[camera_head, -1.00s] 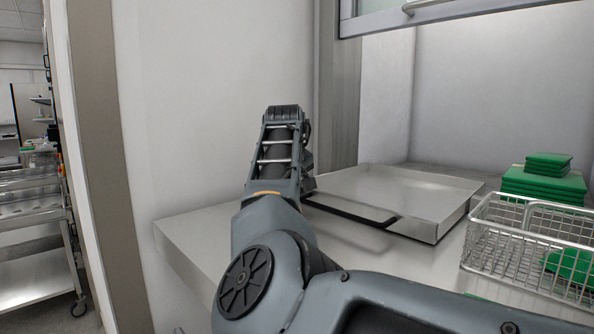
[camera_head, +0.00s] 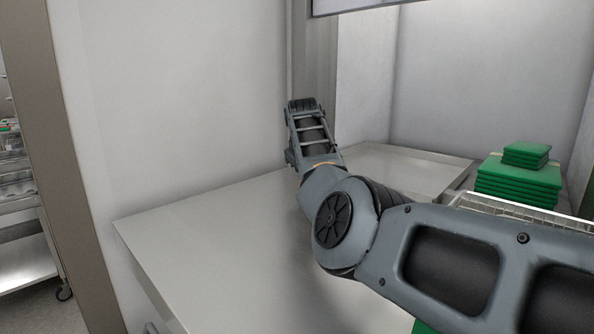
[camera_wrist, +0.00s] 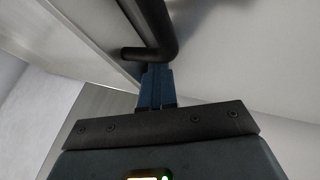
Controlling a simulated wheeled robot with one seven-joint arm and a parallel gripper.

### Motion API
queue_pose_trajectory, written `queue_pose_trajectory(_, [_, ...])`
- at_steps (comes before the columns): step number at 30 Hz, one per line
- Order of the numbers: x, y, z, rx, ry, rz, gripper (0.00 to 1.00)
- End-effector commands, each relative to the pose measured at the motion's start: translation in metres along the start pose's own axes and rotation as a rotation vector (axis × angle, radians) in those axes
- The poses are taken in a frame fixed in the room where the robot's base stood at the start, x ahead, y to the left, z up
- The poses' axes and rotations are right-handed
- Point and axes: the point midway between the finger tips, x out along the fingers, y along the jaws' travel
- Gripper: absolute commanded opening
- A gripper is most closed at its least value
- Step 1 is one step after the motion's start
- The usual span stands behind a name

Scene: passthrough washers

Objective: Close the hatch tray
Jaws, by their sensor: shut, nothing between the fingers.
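The hatch tray (camera_head: 415,168), a shallow metal tray, lies on the grey counter at the hatch opening. My arm covers its front part and handle in the head view. In the wrist view the black bent handle (camera_wrist: 157,38) runs along a pale metal face. My gripper (camera_wrist: 156,70) has blue fingers, shut and empty, with their tips at the handle's bent end. I cannot tell whether they touch it. The head view shows my wrist at the tray's left, with the fingers hidden.
A wire basket (camera_head: 520,210) stands right of the tray, partly behind my arm. Green stacked items (camera_head: 518,178) stand behind it. A raised hatch door (camera_head: 350,4) hangs above. The counter (camera_head: 220,235) is clear at front left.

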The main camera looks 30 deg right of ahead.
Motion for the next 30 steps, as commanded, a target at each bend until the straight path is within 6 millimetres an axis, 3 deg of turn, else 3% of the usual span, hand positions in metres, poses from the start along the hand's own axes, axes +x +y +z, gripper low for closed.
queue_pose_trajectory(3, [0.008, 0.017, -0.001, 0.001, 0.001, 0.002, 0.0])
queue_pose_trajectory(15, [0.025, 0.048, 0.0, 0.0, 0.002, 0.002, 0.0])
queue_pose_trajectory(30, [0.029, 0.057, 0.005, 0.005, -0.004, 0.005, 0.0])
